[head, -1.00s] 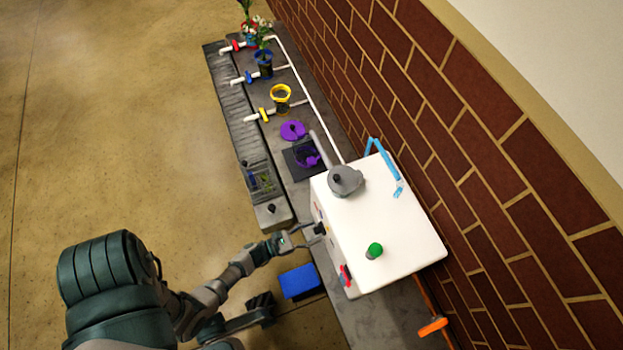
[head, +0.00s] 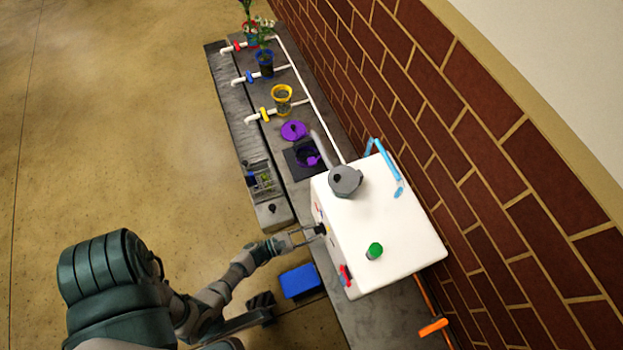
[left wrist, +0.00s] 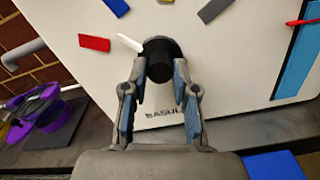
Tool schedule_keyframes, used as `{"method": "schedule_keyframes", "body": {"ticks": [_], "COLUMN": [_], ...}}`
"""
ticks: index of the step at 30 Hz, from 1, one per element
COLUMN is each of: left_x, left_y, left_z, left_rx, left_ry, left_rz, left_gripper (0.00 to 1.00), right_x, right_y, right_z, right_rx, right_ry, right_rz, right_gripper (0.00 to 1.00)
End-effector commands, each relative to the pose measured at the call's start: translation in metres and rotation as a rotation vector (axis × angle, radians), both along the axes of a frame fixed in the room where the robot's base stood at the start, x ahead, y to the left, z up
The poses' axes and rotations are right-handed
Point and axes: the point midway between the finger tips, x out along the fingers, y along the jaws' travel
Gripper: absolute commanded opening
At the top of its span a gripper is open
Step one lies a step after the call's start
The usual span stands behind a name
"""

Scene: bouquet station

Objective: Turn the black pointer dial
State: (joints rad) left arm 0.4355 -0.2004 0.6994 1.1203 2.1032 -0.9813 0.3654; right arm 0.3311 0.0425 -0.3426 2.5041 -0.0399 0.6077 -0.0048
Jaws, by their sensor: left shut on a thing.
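The black pointer dial (left wrist: 160,66) sits on the front face of the white box (left wrist: 221,62), with a white pointer (left wrist: 129,42) aimed up and left, near a red mark (left wrist: 94,43). My left gripper (left wrist: 160,75) is shut on the dial's knob, one finger on each side in the left wrist view. In the head view my left gripper (head: 311,234) reaches the box (head: 385,215) at its left face, where the dial (head: 320,229) is small and partly covered. My right gripper is not in view.
A blue block (head: 299,281) lies below the gripper. A grey knob (head: 346,180) and a green cap (head: 374,251) are on the box top. Purple parts (head: 305,155), pipes with coloured valves and several pots stand along the bench. A brick wall (head: 480,150) closes the right side.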

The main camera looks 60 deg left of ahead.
Motion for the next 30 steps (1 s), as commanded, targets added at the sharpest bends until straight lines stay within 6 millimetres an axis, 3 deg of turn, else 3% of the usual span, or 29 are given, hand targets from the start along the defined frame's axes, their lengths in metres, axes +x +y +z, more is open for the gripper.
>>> {"method": "schedule_keyframes", "body": {"ticks": [30], "left_x": [-0.0008], "left_y": [-0.0028], "left_z": [-0.0022], "left_rx": [0.960], "left_ry": [-0.073], "left_rz": [-0.005], "left_gripper": [0.00], "right_x": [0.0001], "right_y": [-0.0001], "right_z": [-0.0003], "right_rx": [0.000], "right_ry": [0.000], "right_rz": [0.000], "right_gripper": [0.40]}}
